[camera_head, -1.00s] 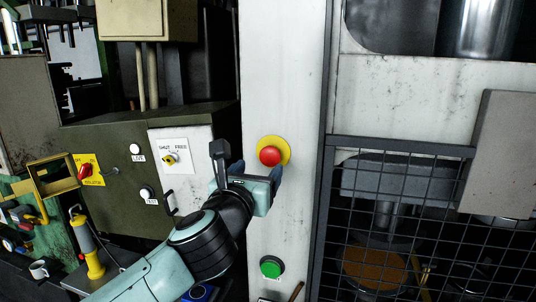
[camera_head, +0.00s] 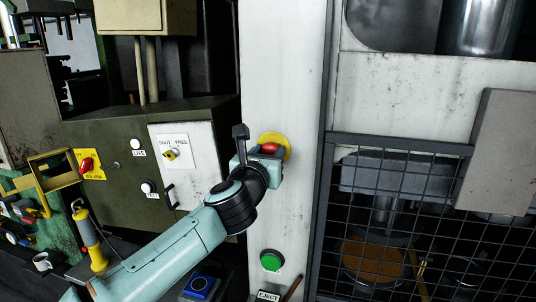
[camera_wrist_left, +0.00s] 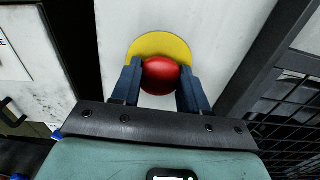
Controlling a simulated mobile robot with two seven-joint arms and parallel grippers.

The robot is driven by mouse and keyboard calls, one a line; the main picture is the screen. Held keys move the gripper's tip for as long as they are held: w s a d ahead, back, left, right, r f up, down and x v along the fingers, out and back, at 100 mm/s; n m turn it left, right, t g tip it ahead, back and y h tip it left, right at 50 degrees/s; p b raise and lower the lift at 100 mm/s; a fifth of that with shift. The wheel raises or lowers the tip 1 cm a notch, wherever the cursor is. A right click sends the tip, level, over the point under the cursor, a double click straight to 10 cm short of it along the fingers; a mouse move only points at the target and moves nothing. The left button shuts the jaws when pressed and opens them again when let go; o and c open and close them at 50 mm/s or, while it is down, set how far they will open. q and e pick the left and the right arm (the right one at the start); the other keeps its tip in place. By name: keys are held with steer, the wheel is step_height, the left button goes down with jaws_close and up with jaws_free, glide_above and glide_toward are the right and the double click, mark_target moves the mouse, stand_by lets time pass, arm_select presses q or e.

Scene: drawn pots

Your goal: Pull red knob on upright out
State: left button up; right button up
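The red knob (camera_head: 270,149) sits on a round yellow plate (camera_head: 284,141) on the white upright (camera_head: 284,60). My left gripper (camera_wrist_left: 160,80) is at the knob, with one dark blue finger on each side. In the left wrist view the red knob (camera_wrist_left: 160,74) fills the gap between the fingers, and both appear to touch its sides. In the head view the gripper body covers the lower part of the knob and the fingers. My right gripper is not in view.
A green button (camera_head: 271,260) and an EJECT label (camera_head: 268,296) are lower on the upright. A dark mesh guard (camera_head: 400,215) stands close on the right. A green cabinet with a SHUT/FREE switch (camera_head: 171,154) is on the left.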

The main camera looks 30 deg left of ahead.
arm_select(q)
jaws_close()
steer(key=shift+s+d+f, duration=0.1)
steer(key=shift+s+d, duration=0.05)
steer(key=shift+s, duration=0.55)
steer(key=o, duration=1)
jaws_free()
steer(key=shift+o, duration=0.8)
steer(key=shift+s, duration=0.1)
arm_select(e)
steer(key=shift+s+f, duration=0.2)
arm_select(q)
steer(key=b+v, duration=0.2)
steer(key=v, duration=1.1)
steer(key=shift+s+d+b, duration=0.15)
steer(key=shift+s+b, duration=0.1)
steer(key=shift+b, duration=0.1)
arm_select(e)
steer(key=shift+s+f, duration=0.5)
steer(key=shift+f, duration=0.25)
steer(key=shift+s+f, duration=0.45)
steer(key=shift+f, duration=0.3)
